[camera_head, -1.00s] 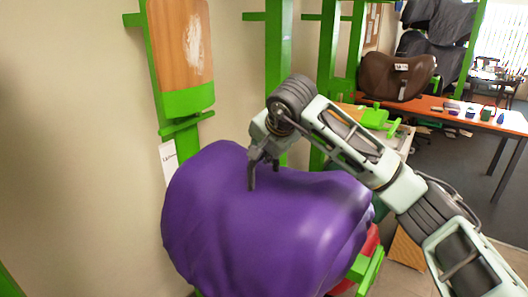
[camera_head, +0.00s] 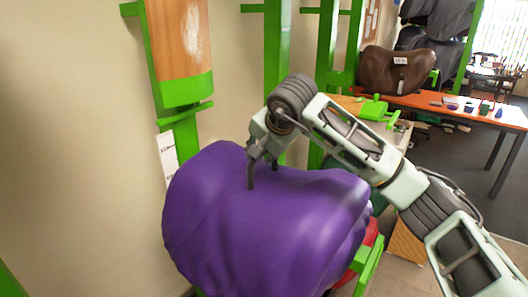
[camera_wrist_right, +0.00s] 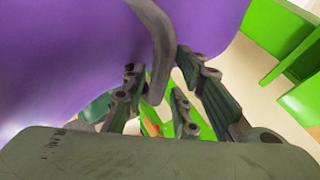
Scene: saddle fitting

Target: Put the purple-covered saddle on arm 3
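The purple-covered saddle (camera_head: 265,225) fills the lower middle of the head view and the upper left of the right wrist view (camera_wrist_right: 60,60). My right gripper (camera_head: 262,172) is at its upper edge. One dark finger lies against the purple cover, and the gripper appears closed on the saddle; the far finger is hidden in the head view. In the wrist view the gripper's fingers (camera_wrist_right: 165,95) show close to the cover. My left gripper is not in view. I cannot read any number that marks arm 3.
A green post with a wooden, green-ended arm (camera_head: 182,50) stands on the left wall, a white tag (camera_head: 168,158) below it. More green posts (camera_head: 277,60) stand behind. A brown saddle (camera_head: 397,70) is by an orange table (camera_head: 440,108). A green bracket (camera_head: 368,265) is right of the purple saddle.

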